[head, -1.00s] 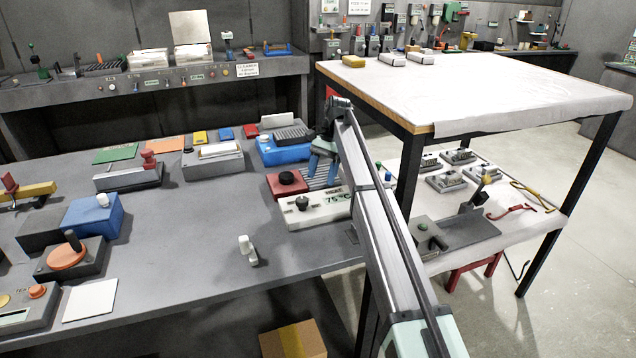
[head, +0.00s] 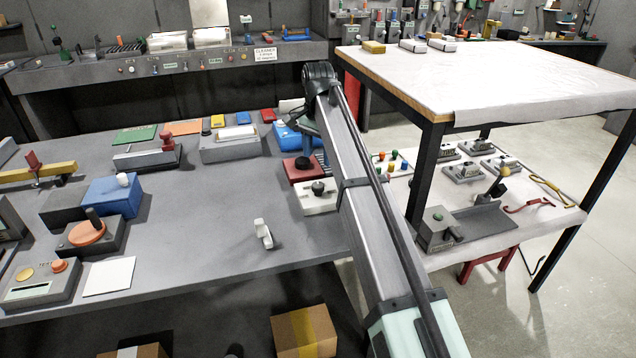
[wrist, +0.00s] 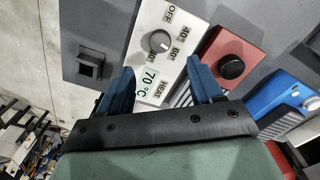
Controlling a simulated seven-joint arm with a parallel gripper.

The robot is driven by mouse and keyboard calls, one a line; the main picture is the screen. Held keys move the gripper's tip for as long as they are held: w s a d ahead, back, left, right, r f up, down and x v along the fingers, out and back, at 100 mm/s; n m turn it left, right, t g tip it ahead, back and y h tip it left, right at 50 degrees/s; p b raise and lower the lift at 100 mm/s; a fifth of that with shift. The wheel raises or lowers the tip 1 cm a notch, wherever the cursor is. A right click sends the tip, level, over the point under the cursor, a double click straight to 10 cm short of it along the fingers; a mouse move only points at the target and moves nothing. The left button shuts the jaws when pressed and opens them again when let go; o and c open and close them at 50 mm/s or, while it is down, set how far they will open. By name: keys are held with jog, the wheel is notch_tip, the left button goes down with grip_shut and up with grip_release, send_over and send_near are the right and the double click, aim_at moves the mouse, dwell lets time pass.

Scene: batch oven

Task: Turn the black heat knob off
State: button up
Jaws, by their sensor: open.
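The heat knob (wrist: 160,42) is a dark round dial on a white panel (wrist: 147,27) in the wrist view. Its labels read OFF, 40, 60 and HEAT, with a 70 °C display. The knob's pale mark is on the side away from OFF, but its exact setting is hard to read. In the head view the knob (head: 318,187) shows just left of my arm. My gripper (wrist: 162,68) is open, its blue fingers on either side of the panel's display end, with the knob beyond the tips.
A red box (head: 300,176) with a black round knob (wrist: 232,66) stands beside the panel. A blue device (wrist: 282,104) is further right in the wrist view.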

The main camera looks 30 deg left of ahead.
aim_at(318, 184)
notch_tip(318, 184, down, 10)
jog(key=shift+f, duration=0.1)
dwell(0.4)
jog(key=c, duration=1.1)
